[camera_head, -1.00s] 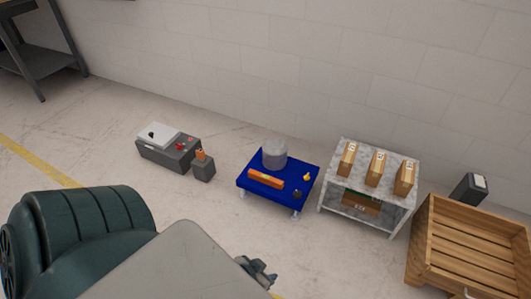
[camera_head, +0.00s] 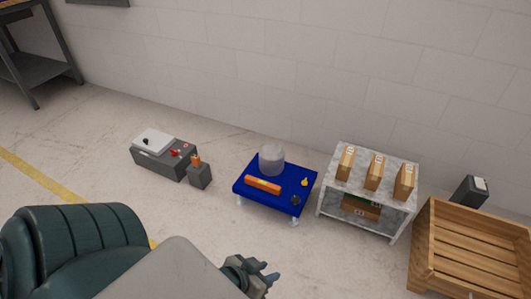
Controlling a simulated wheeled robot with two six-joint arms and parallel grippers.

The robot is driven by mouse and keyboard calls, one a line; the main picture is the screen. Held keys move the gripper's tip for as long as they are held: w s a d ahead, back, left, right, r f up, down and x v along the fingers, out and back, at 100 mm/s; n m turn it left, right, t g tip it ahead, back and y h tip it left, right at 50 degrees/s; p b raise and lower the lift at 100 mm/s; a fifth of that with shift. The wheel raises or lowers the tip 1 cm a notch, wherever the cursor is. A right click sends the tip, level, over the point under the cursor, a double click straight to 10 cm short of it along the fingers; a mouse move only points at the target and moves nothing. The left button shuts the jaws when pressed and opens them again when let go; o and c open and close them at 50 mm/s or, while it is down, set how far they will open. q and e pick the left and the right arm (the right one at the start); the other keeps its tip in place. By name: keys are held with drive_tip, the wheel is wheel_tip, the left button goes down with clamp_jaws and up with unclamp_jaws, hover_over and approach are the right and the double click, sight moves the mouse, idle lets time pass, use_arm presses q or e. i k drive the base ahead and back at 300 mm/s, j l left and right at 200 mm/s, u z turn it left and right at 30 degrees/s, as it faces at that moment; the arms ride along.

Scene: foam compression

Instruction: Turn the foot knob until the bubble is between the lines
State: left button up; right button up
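A low blue platform (camera_head: 258,195) stands on small feet on the floor near the middle of the view. On it are a grey translucent cylinder (camera_head: 272,158), an orange bar-shaped piece (camera_head: 262,185) that may be the level, a small yellow piece (camera_head: 305,182) and a dark round knob (camera_head: 296,200). The bubble and its lines are too small to make out. My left gripper (camera_head: 268,276) is at the bottom centre, in front of the platform and apart from it. Its fingers are spread with nothing between them. My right gripper is not in view.
A grey box with a white top (camera_head: 155,143) and a small grey post with an orange top (camera_head: 199,176) stand left of the platform. A marbled shelf (camera_head: 335,178) with several cartons and a wooden crate (camera_head: 470,240) stand right. Floor before the platform is bare.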

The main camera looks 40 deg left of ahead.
sight(294, 200)
drive_tip(key=u, duration=1.2)
